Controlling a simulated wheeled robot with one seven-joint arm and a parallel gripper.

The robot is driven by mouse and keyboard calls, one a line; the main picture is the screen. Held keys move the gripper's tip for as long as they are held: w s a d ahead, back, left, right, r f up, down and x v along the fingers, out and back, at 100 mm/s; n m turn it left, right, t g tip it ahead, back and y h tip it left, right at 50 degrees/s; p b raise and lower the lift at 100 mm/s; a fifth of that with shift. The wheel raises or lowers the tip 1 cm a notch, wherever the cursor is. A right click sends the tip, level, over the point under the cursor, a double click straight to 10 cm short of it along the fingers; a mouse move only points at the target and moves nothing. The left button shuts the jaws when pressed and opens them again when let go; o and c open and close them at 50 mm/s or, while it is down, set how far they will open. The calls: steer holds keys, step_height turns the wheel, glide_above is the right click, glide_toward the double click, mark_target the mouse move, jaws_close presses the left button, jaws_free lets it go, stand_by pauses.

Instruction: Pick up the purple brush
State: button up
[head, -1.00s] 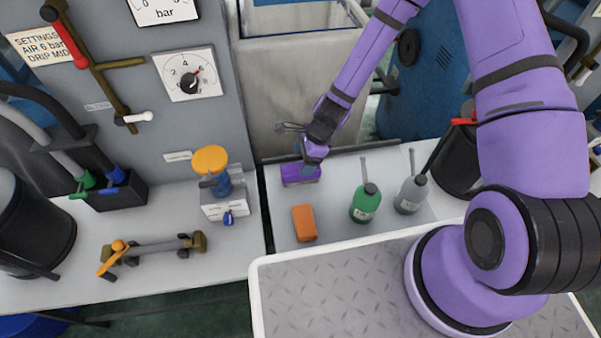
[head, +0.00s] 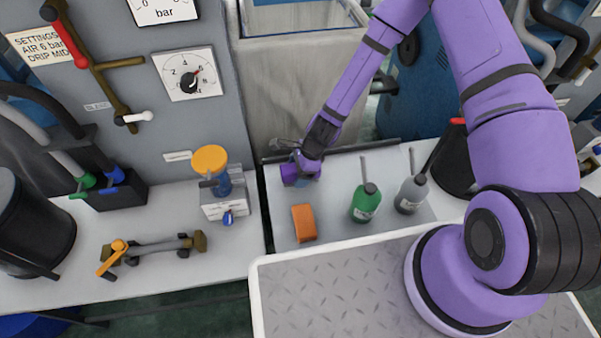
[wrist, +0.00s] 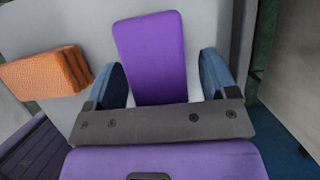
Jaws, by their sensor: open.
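The purple brush (head: 289,174) lies at the back left of the light grey tray area, partly hidden by my gripper in the head view. In the wrist view the purple brush (wrist: 153,55) is a plain purple block between my blue fingers, with a gap beside the right finger. My gripper (head: 304,174) is open and low over the brush, pointing down. In the wrist view my gripper (wrist: 163,82) has one finger on each side of the brush. Whether either finger touches it I cannot tell.
An orange sponge-like block (head: 304,222) lies in front of the brush. A green bottle (head: 365,203) and a grey bottle (head: 410,194) with upright spouts stand to the right. A valve with an orange knob (head: 211,160) stands to the left. A dark rail (head: 350,149) runs behind.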

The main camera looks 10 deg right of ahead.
steer(key=shift+f, duration=0.25)
stand_by(0.4)
steer(key=shift+c, duration=0.4)
steer(key=c, duration=1)
